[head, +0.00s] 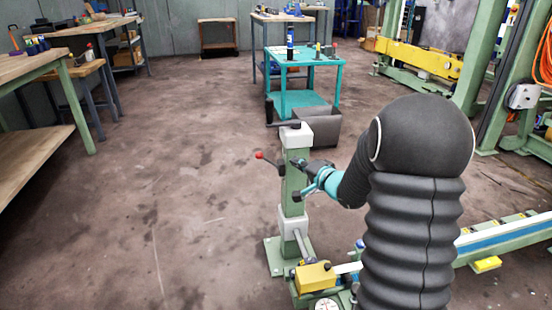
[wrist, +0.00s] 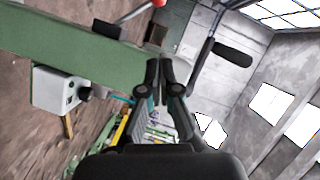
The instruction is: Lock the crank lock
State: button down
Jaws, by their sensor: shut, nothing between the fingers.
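A green post (head: 294,180) with a white head stands in front of me in the head view. A lever with a red ball (head: 259,155) sticks out to its left; the red ball (wrist: 158,3) is cut off at the top of the wrist view. A crank arm with a black grip (head: 269,108) is at the post's head, and its black grip (wrist: 232,53) also shows in the wrist view. I cannot tell which part is the crank lock. My gripper (head: 308,178) is beside the post; its fingertips (wrist: 160,78) are together and empty. Touching cannot be told.
A teal cart (head: 341,80) with tools and a grey bin (head: 321,128) stand behind the post. A yellow block (head: 315,277) lies at its base. Workbenches (head: 35,65) line the left. A green frame (head: 492,75) is at right. Floor left of the post is clear.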

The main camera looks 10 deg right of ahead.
send_near(268, 161)
jog(key=w+r, duration=0.3)
jog(key=w, duration=0.2)
jog(key=a, duration=0.1)
jog(key=w+a, duration=0.1)
jog(key=a+f+b, duration=0.1)
jog(key=shift+w+a, duration=0.25)
jog(key=shift+w, duration=0.1)
jog(key=shift+d, duration=0.1)
